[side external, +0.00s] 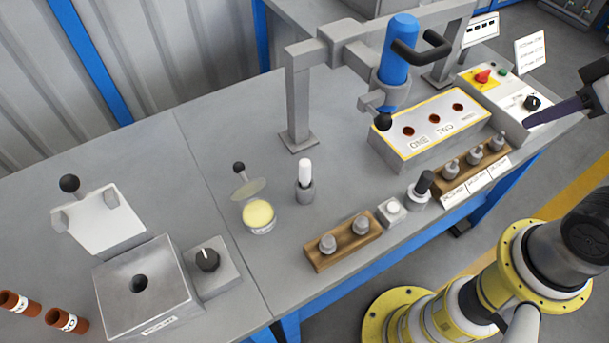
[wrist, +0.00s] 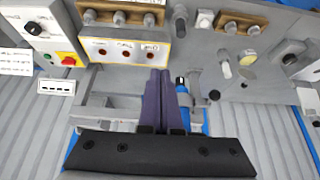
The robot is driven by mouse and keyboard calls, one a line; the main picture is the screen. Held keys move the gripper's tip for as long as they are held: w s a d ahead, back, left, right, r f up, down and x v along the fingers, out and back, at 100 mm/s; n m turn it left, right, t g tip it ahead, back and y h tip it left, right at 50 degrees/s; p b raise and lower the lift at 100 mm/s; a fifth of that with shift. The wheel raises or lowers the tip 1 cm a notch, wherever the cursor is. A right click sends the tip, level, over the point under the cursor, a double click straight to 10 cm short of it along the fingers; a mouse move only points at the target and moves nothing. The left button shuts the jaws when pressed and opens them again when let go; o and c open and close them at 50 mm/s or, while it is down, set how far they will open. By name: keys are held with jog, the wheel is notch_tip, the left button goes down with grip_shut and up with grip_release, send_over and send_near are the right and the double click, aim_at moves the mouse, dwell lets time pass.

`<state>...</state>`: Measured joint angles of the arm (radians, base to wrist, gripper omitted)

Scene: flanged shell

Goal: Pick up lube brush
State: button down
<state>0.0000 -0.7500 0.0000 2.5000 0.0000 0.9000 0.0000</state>
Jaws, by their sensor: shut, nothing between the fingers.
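A white-handled tool (side external: 305,173), which looks like a brush, stands upright in a small grey holder left of the middle of the bench; it also shows in the wrist view (wrist: 226,68). A second tool with a black handle (side external: 424,182) stands in a metal holder near the front edge. I cannot tell for sure which is the lube brush. An open tin of yellow paste (side external: 258,214) sits left of the white-handled tool. My gripper (side external: 527,122) is at the far right, above the control panel, well apart from both tools. Its purple fingers (wrist: 158,74) are together and empty.
A blue press (side external: 397,55) on a grey frame stands behind a yellow-edged block (side external: 430,130) with several holes, left of my gripper. Wooden racks (side external: 342,240) with metal parts line the front edge. A metal block (side external: 145,285) is at left. Bare bench lies around the white-handled tool.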

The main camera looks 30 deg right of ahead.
jog(key=c, duration=0.6)
grip_release()
